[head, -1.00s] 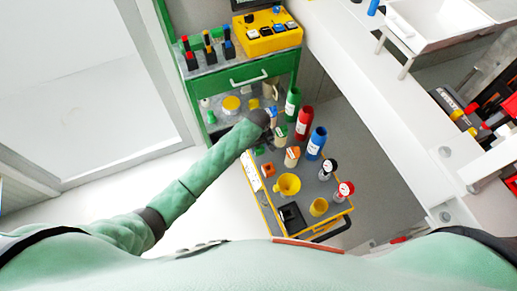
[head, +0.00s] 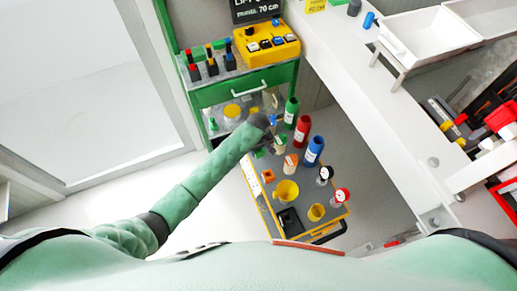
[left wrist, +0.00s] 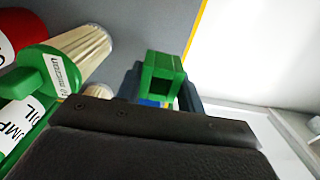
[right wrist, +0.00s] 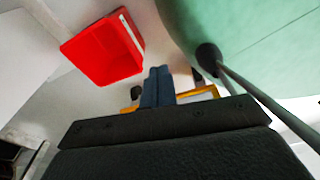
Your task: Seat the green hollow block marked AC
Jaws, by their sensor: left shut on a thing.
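A green hollow block (left wrist: 162,78) sits between the fingers of my left gripper (left wrist: 160,90) in the left wrist view, its square opening facing the camera. No AC marking can be read on it. In the head view my left gripper (head: 266,140) is over the far left part of the yellow-edged cart, mostly hidden by my own wrist. My right gripper (right wrist: 158,86) shows in the right wrist view with its two fingers together and nothing visible between them. It is not in the head view.
The cart holds green (head: 291,110), red (head: 302,130) and blue (head: 314,150) bottles, a yellow funnel (head: 286,191) and an orange block (head: 268,176). A green cabinet (head: 245,88) with a yellow button box (head: 266,40) stands behind. A red bin (right wrist: 104,50) shows in the right wrist view.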

